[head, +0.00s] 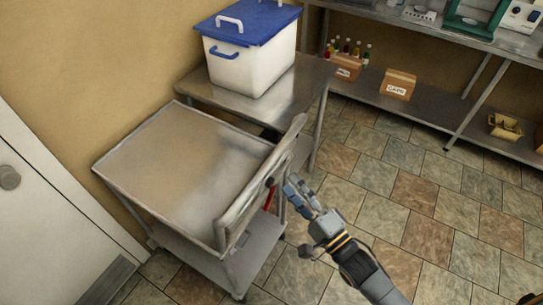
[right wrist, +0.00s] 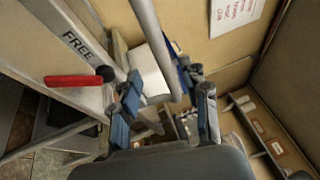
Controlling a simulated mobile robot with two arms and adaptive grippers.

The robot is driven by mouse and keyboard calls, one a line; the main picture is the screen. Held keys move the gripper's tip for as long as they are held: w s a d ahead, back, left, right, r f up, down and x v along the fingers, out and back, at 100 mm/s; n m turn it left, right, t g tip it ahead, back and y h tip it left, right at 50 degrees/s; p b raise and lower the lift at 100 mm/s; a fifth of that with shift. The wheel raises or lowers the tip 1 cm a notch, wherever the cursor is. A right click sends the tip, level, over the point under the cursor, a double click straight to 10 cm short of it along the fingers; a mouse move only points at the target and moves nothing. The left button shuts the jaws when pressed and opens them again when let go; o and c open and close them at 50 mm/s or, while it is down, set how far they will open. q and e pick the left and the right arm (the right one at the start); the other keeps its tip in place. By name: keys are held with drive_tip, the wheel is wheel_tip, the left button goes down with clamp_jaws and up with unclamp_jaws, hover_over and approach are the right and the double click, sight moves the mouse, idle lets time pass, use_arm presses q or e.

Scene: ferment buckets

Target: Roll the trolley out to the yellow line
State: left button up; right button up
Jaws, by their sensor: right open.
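The steel trolley (head: 185,165) stands by the wall at the left, with a bare flat top, a lower shelf and a raised push handle (head: 262,185) on its right side. A red lever (head: 269,197) sits below the handle; in the right wrist view the red lever (right wrist: 75,80) points sideways near the word FREE. My right gripper (head: 299,191) is open and empty just right of the handle. In the right wrist view, the handle bar (right wrist: 157,45) extends ahead of the open fingers (right wrist: 163,85); I cannot tell whether they touch. No yellow line shows.
A steel table (head: 290,90) behind the trolley holds a white bucket (head: 250,68) with a blue lid. A white door (head: 40,220) is at the left. A steel shelf unit (head: 440,115) with boxes (head: 398,84) and bottles stands at the back right. The tiled floor (head: 420,220) at the right is clear.

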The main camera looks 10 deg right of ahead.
sight(271, 161)
drive_tip(key=p+x, duration=0.2)
drive_tip(key=x, duration=0.7)
drive_tip(key=shift+w+a+r, duration=0.1)
drive_tip(key=shift+w+a, duration=0.05)
clamp_jaws()
